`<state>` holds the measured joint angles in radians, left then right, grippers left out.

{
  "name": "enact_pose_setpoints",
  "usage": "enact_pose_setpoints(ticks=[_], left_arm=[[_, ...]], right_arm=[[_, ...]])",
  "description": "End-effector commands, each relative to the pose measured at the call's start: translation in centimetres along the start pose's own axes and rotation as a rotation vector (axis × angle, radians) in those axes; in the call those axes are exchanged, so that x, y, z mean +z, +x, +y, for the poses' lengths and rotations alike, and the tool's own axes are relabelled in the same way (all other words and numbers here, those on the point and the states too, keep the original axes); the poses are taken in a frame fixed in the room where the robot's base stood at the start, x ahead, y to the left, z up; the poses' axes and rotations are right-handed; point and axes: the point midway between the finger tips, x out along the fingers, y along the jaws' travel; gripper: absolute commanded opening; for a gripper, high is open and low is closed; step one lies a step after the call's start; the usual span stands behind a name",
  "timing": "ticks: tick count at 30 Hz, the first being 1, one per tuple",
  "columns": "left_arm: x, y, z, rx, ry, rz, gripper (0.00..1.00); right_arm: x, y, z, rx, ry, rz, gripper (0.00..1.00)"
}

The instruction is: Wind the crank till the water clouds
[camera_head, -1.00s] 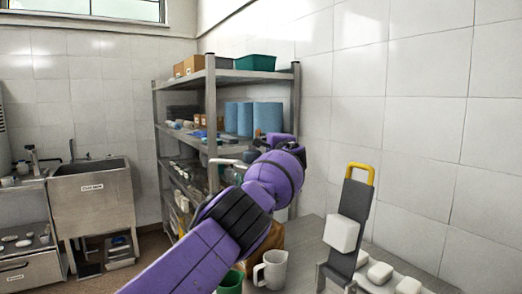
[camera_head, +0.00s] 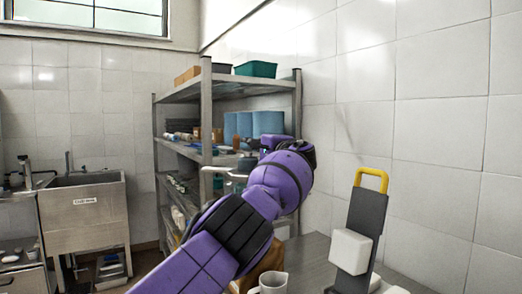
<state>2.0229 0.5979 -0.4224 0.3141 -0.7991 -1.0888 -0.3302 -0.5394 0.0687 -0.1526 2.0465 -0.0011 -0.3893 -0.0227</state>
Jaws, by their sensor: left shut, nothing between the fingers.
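My left arm, purple and black, reaches up from the bottom and bends at the wrist in front of the shelf. My left gripper (camera_head: 238,168) is small and partly hidden by the wrist; it looks shut and empty, apart from anything on the table. A pale jug (camera_head: 272,284) stands at the bottom edge, partly cut off and beside my arm. A dark upright board with a yellow handle (camera_head: 371,180) and a white block (camera_head: 350,251) stands to its right. I cannot make out a crank or any water. My right gripper is out of view.
A grey metal shelf (camera_head: 207,110) holds blue rolls (camera_head: 268,123), a green bin (camera_head: 256,69) and boxes behind my arm. A steel sink (camera_head: 86,215) stands at the left. The grey table (camera_head: 308,262) has bare room between jug and board.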

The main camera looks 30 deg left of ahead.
Motion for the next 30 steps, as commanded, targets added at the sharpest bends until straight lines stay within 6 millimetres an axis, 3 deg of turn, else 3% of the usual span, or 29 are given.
enact_pose_setpoints(ticks=[3,15,23,30], left_arm=[[0.1,0.2,0.1,0.001,0.001,0.001,0.0],[0.2,0.3,0.2,0.001,0.002,0.002,0.0],[0.1,0.2,0.2,0.0,0.001,0.002,0.0],[-0.1,-1.1,0.2,-0.003,0.001,0.004,0.0]], right_arm=[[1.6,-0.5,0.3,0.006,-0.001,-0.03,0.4],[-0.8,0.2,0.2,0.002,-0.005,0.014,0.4],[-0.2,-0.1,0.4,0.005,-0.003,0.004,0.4],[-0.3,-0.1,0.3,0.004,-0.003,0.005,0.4]])
